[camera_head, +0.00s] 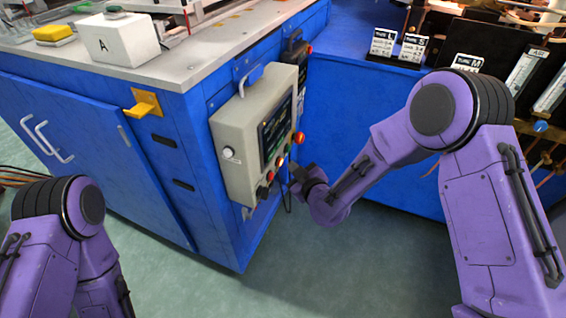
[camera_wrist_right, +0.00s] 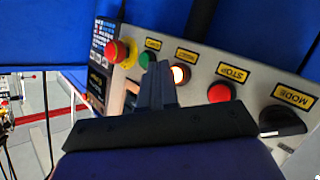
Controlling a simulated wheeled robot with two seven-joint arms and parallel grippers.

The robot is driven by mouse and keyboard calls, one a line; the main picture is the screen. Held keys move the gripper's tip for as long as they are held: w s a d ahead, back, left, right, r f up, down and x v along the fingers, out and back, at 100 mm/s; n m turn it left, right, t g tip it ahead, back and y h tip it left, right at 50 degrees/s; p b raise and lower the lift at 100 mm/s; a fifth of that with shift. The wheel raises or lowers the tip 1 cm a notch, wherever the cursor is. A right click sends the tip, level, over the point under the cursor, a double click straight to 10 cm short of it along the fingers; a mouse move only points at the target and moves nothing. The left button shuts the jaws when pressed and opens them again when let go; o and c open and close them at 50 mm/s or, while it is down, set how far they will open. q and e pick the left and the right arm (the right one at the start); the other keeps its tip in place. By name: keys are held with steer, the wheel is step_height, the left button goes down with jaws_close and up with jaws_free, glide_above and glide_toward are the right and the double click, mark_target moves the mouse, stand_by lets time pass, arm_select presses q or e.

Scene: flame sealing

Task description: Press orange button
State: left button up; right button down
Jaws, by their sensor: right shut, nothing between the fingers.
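The orange button (camera_wrist_right: 180,75) glows on the panel of the grey control box (camera_head: 228,117). In the wrist view it sits between the green button (camera_wrist_right: 148,60) and the red stop button (camera_wrist_right: 221,92). My right gripper (camera_wrist_right: 157,75) is shut and empty, its tips in front of the panel, just left of the orange button in that view. Whether the tips touch the panel or the button cannot be told. In the head view my right gripper (camera_head: 296,172) is at the box's lower right edge. My left gripper is outside the picture; only its arm shows at lower left.
A red emergency stop (camera_wrist_right: 117,51) with a yellow base and a black mode knob (camera_wrist_right: 283,122) share the panel. The box hangs on a blue cabinet (camera_head: 80,125). A white block (camera_head: 112,42) marked A stands on its top. Open floor lies below the box.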

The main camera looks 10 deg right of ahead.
steer(key=shift+a, duration=0.1)
steer(key=shift+w+a, duration=0.25)
steer(key=shift+w, duration=0.1)
steer(key=shift+w+a, duration=0.2)
steer(key=shift+a, duration=0.15)
stand_by(0.7)
steer(key=shift+s+d, duration=0.45)
steer(key=shift+d, duration=0.25)
steer(key=shift+d, duration=0.1)
steer(key=s+d, duration=0.1)
steer(key=d, duration=0.1)
steer(key=s+d, duration=0.1)
steer(key=d, duration=0.1)
steer(key=shift+s+p, duration=0.35)
steer(key=shift+s, duration=0.05)
stand_by(0.6)
